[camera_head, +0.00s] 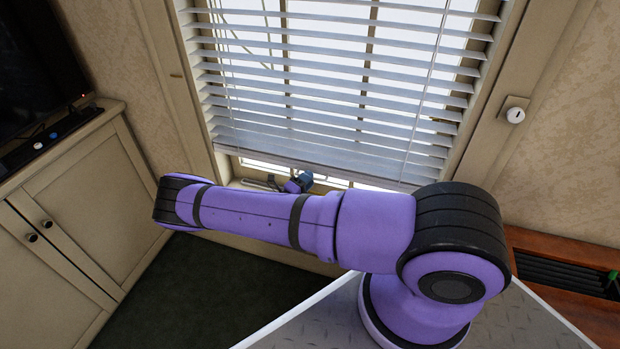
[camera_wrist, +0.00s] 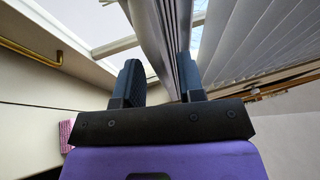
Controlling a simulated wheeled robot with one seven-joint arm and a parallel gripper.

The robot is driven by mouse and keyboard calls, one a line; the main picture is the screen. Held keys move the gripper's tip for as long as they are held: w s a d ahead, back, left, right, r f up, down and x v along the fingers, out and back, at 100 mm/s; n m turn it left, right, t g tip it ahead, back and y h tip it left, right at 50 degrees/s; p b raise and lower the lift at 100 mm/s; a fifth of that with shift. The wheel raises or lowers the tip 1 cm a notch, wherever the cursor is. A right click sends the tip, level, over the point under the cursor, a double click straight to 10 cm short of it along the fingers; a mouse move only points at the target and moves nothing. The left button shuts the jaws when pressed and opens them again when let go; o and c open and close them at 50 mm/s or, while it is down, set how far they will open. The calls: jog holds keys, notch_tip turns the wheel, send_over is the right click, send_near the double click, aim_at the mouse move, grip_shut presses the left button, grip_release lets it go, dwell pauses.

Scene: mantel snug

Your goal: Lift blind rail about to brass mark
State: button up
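The white slatted blind (camera_head: 330,95) hangs in the window in the head view, lowered nearly to the sill. Its bottom rail (camera_head: 350,176) hangs slightly above the sill. My gripper (camera_head: 298,183) is at the lower edge of the blind, left of its middle. In the wrist view, my gripper (camera_wrist: 160,82) has its two dark blue fingers apart. The stacked lower slats and rail (camera_wrist: 172,45) run between them, close to the right finger, with a gap to the left one. A small brass-coloured piece (camera_head: 441,121) shows by the right window frame; I cannot tell whether it is the mark.
Thin cords hang in front of the slats. A cream cabinet (camera_head: 75,215) with a dark screen stands at left. A brass bar (camera_wrist: 30,52) shows at the upper left of the wrist view. Dark floor (camera_head: 205,285) is open below the window.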

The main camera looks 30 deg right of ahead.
jog(key=shift+w+d+r, duration=0.15)
jog(key=shift+w+d, duration=0.05)
jog(key=shift+d, duration=0.5)
grip_shut()
jog(key=shift+r, duration=0.1)
send_near(322, 88)
jog(key=x, duration=0.4)
jog(key=shift+d+r, duration=0.1)
jog(key=shift+d, duration=0.15)
grip_release()
